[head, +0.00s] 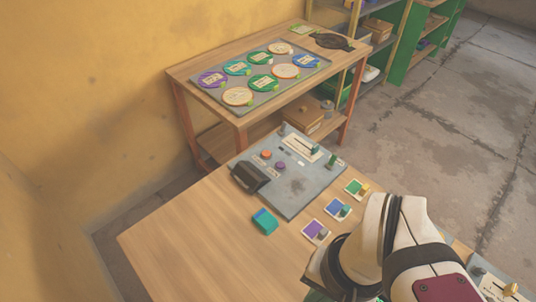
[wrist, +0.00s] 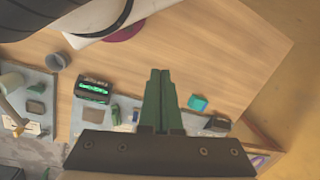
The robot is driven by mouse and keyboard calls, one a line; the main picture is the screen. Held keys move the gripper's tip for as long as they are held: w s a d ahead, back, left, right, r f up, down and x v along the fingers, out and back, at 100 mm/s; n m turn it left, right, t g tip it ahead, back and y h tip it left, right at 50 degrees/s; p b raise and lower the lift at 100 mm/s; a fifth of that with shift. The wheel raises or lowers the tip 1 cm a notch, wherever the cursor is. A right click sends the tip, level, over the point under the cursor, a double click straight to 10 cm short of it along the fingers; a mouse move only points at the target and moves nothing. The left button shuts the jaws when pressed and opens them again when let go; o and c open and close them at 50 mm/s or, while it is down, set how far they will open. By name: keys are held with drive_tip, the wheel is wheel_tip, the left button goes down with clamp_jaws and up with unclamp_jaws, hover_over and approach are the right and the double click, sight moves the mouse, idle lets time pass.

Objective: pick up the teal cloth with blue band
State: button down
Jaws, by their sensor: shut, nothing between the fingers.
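The teal cloth with a blue band (head: 264,221) lies as a small folded block on the wooden table, just in front of the grey panel board. It also shows in the wrist view (wrist: 198,103), a little right of my fingertips. My gripper (wrist: 160,72) is shut and empty, its green fingers side by side above the table. The cloth is apart from the fingers. In the head view my arm covers the lower right, and the fingers cannot be made out clearly there.
A grey panel board (head: 290,185) with knobs and a black press-like piece (head: 250,177) stands behind the cloth. Small coloured cards with blocks (head: 316,231) lie to its right. A back bench holds a tray (head: 275,103) of round plates. The table's left front is clear.

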unclamp_jaws()
idle(0.6)
drive_tip(key=shift+w, duration=0.1)
drive_tip(key=m+t+h, duration=0.1)
drive_tip(key=m+h, duration=0.2)
hover_over(265, 218)
wheel_tip(265, 218, down, 5)
wheel_tip(265, 218, down, 16)
drive_tip(key=shift+r, duration=0.25)
